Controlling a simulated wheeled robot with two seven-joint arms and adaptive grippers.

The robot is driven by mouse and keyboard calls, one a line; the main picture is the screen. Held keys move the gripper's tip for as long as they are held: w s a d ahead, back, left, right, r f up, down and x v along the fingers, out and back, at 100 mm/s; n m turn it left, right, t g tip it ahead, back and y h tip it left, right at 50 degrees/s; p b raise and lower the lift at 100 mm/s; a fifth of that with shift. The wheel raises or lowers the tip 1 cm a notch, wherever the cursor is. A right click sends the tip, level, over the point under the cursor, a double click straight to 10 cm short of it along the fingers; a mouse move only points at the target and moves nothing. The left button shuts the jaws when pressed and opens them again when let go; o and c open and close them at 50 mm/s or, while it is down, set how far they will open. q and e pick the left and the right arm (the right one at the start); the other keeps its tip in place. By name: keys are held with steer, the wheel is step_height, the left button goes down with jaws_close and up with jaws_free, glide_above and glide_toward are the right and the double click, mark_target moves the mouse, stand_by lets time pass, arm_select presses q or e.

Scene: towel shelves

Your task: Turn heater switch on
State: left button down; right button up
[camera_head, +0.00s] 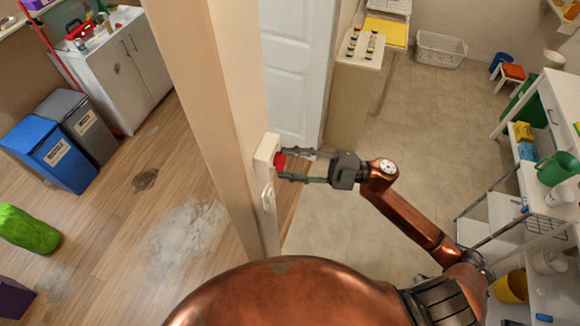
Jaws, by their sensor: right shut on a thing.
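A white switch box (266,153) is fixed to the edge of the wall in the middle of the head view. A red part (280,160) sticks out from its right side; I take it for the heater switch. My right gripper (285,166) reaches in from the right, with its two fingers at the red part, one above and one below. It is shut on the red switch. The fingertips partly hide the switch, and I cannot tell its setting. My left gripper is not in view.
The wall edge (205,100) divides a wood-floored room on the left from a tiled room. A white shelf unit (545,200) with a green watering can (558,168) stands at the right. Blue (52,152) and grey (78,124) bins stand left. The tiled floor (440,115) is mostly clear.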

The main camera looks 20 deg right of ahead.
steer(key=shift+w+d+n+g+h+b, duration=0.1)
steer(key=shift+n+g+h+b, duration=0.4)
steer(key=shift+n+b, duration=0.9)
steer(key=shift+w+n+g+h+b, duration=0.1)
steer(key=shift+n+g+h+b, duration=0.35)
steer(key=shift+n, duration=1.75)
steer(key=shift+r, duration=0.1)
steer(key=o, duration=1.2)
steer(key=shift+c, duration=0.2)
steer(key=shift+s, duration=0.1)
steer(key=s+d, duration=0.2)
steer(key=d, duration=0.9)
steer(key=shift+s+d, duration=0.15)
steer(key=shift+d, duration=0.25)
